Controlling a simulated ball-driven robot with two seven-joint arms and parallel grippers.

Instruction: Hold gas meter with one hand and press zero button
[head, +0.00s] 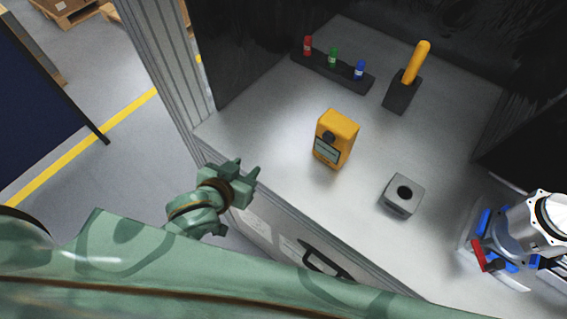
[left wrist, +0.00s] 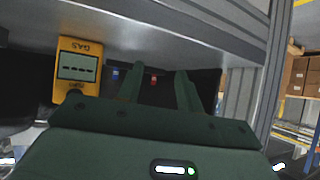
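The gas meter (head: 336,127) is a yellow box with a grey screen and a dark round part on its face. It stands on the grey bench top. It also shows in the left wrist view (left wrist: 91,77), at the left, with its GAS lettering upside down. I cannot make out for sure which part is the zero button. My left gripper (head: 247,169) is open and empty, apart from the meter, to its left and near the bench's front edge. Its two spread fingers show in the left wrist view (left wrist: 158,78). My right gripper is not in view.
A grey block with a round hole (head: 400,207) sits right of the meter. A dark rack (head: 318,70) with red, green and blue pieces and a yellow handle in a dark base (head: 415,65) stand behind. A silver, blue and red fitting (head: 520,232) is at right.

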